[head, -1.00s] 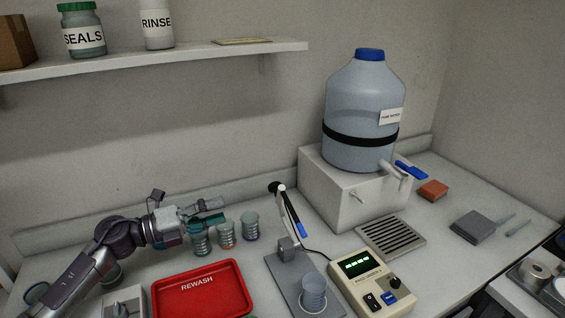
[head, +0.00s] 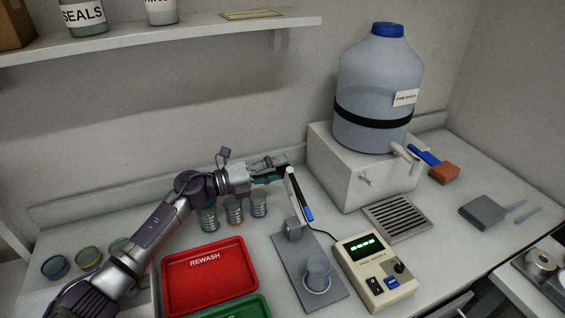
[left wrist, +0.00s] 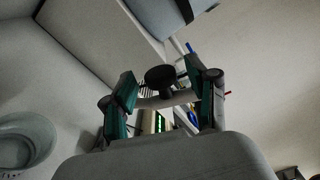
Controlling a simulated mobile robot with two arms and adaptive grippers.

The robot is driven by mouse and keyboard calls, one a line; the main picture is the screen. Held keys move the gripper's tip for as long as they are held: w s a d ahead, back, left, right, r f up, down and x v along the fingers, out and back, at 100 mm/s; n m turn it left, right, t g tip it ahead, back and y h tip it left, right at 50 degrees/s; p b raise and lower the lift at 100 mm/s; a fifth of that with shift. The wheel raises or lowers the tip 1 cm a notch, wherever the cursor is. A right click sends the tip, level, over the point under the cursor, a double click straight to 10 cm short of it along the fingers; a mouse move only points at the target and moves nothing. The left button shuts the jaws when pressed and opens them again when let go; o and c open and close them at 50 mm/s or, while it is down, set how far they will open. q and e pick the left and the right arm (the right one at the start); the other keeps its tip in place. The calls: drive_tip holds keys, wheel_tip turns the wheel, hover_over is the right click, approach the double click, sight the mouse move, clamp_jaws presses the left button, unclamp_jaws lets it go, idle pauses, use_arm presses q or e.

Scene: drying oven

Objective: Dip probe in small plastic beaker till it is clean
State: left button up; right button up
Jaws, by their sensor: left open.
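The probe (head: 300,196) is a slim black stick with a blue lower end, held on a stand arm above a grey base plate. A small clear plastic beaker (head: 319,271) stands upright on that plate below and right of the probe. My left gripper (head: 279,169) is open beside the top of the stand arm, just left of the probe. In the left wrist view a round dark knob (left wrist: 160,78) on a pale arm shows between the open fingers. I cannot tell whether the fingers touch it. My right gripper is not in view.
A meter (head: 373,272) with a green display stands right of the plate. A red REWASH tray (head: 210,280) lies left, with a green tray (head: 238,308) in front. Several beakers (head: 234,211) stand behind it. A large water jug (head: 378,90) sits on a white block.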

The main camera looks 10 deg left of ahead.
use_arm(q)
drive_tip(key=shift+x, duration=0.85)
clamp_jaws()
